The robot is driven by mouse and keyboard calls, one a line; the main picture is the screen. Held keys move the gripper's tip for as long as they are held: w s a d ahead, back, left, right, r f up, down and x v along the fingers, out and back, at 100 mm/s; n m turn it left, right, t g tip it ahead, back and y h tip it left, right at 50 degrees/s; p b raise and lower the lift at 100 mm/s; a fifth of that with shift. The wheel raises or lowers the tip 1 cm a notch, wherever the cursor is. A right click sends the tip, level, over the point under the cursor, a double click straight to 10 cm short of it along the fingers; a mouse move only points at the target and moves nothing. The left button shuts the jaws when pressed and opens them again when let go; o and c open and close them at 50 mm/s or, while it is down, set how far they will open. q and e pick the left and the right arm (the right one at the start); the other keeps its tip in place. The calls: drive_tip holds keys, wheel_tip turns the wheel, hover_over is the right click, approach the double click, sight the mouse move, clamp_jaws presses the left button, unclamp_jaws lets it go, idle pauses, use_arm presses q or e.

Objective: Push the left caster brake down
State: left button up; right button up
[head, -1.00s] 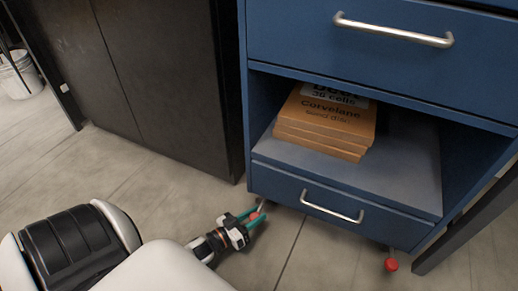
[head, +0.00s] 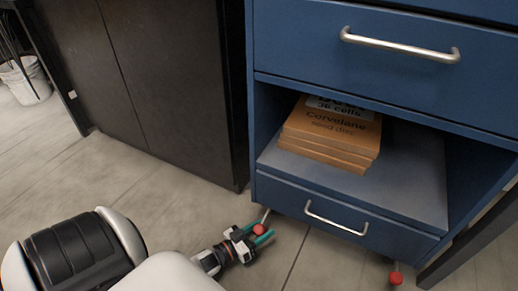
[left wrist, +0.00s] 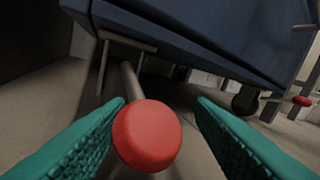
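The blue cabinet (head: 345,228) stands on casters, with its lower front facing me. The left caster brake is a pedal with a round red knob (head: 259,230) at the cabinet's lower left front corner. In the left wrist view the knob (left wrist: 147,136) is large, on a grey stem running back under the cabinet. My left gripper (head: 264,233) is open low by the floor, its teal fingers on either side of the knob. The knob sits closer to the left finger in the wrist view; whether they touch I cannot tell. My right gripper is not in view.
A second red knob (head: 396,278) sticks out at the cabinet's right front corner. A dark cupboard (head: 170,90) stands left of the cabinet. Orange boxes (head: 330,135) lie on the open shelf. A white bucket (head: 24,80) stands far left. Floor in front is clear.

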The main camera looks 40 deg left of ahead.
use_arm(q)
drive_tip(key=shift+a, duration=0.2)
drive_tip(key=shift+s+a+r+p, duration=0.15)
drive_tip(key=shift+s+p, duration=0.2)
drive_tip(key=shift+s, duration=0.15)
drive_tip(key=p+v, duration=0.3)
drive_tip(key=v, duration=0.7)
drive_tip(key=shift+s+p, duration=0.2)
drive_tip(key=shift+p, duration=0.2)
drive_tip(key=shift+s, duration=0.3)
